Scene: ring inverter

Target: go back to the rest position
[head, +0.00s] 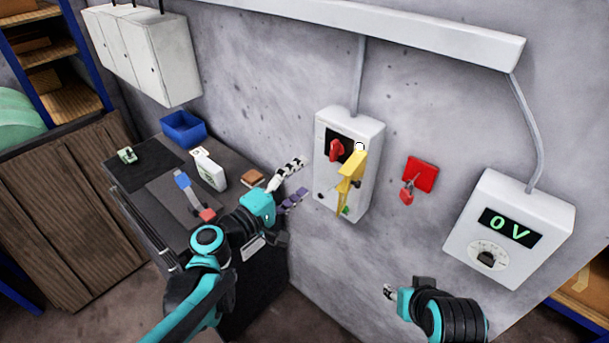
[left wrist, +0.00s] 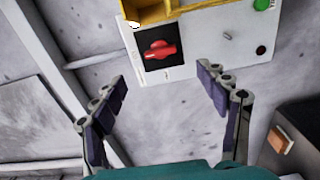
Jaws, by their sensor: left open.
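My left gripper (head: 299,182) is open and empty, in front of the wall just left of the white switch box (head: 364,128). In the left wrist view its two fingers (left wrist: 163,88) stand wide apart with only wall between them. The box has a red rotary knob (head: 337,150) on a black plate, which also shows in the left wrist view (left wrist: 159,50). A yellow part (head: 350,178) stands out from the box front, and its edge shows in the left wrist view (left wrist: 180,12). My right gripper (head: 389,292) is low, right of centre, too small to judge.
A dark workbench (head: 150,180) with a blue bin (head: 184,129) and small items stands left, below my left arm. A red padlock (head: 407,191) hangs at a red wall plate (head: 420,173). A meter (head: 510,228) reads 0 V. Wall between box and meter is otherwise clear.

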